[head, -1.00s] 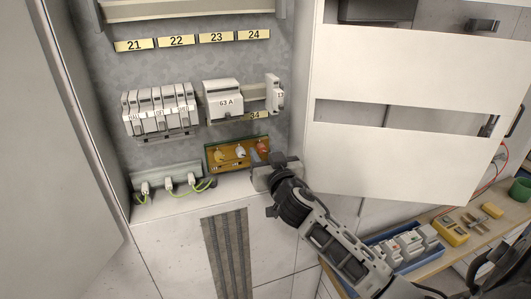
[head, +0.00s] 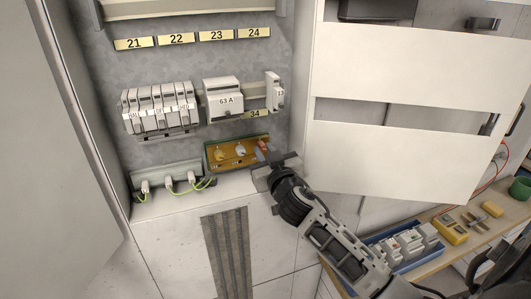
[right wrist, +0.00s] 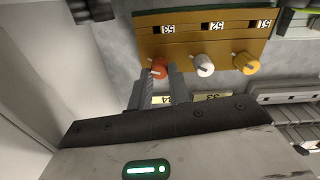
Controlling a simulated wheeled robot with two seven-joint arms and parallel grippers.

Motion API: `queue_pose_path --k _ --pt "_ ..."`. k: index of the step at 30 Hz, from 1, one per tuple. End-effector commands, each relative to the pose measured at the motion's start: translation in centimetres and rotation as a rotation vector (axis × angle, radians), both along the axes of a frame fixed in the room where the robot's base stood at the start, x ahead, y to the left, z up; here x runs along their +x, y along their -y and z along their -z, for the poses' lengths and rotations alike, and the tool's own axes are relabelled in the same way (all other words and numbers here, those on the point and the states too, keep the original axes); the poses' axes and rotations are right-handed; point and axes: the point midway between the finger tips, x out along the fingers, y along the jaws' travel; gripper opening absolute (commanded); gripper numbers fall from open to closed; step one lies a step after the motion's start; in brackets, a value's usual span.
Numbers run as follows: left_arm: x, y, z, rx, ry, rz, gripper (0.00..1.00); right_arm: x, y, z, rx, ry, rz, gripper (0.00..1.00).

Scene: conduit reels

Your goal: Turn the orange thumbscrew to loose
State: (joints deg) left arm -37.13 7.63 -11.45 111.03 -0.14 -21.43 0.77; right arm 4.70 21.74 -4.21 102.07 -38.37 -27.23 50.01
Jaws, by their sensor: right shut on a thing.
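The orange thumbscrew (right wrist: 159,68) is at the left end of a row of three knobs on an ochre terminal block (right wrist: 190,50) in the right wrist view. A white knob (right wrist: 205,66) and a yellow knob (right wrist: 246,63) sit beside it. In the head view the orange thumbscrew (head: 263,145) is at the block's right end, partly hidden by my gripper. My right gripper (right wrist: 160,76) is shut on the orange thumbscrew, one finger on each side. It also shows in the head view (head: 265,157). My left gripper is not in view.
Breakers (head: 158,107) and a 63 A unit (head: 223,98) sit on the rail above the block. A grey block with green-yellow wires (head: 168,177) is to its left. The open white door panel (head: 400,150) stands close to the right of my arm.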

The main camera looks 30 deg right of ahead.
Motion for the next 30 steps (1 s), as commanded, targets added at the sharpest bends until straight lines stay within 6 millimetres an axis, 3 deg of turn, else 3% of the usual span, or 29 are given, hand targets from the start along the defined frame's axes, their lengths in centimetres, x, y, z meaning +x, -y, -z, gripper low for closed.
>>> queue_pose_path --k 30 --pt "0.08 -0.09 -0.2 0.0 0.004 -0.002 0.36 0.01 -0.05 0.22 -0.932 -0.226 -0.001 0.0"
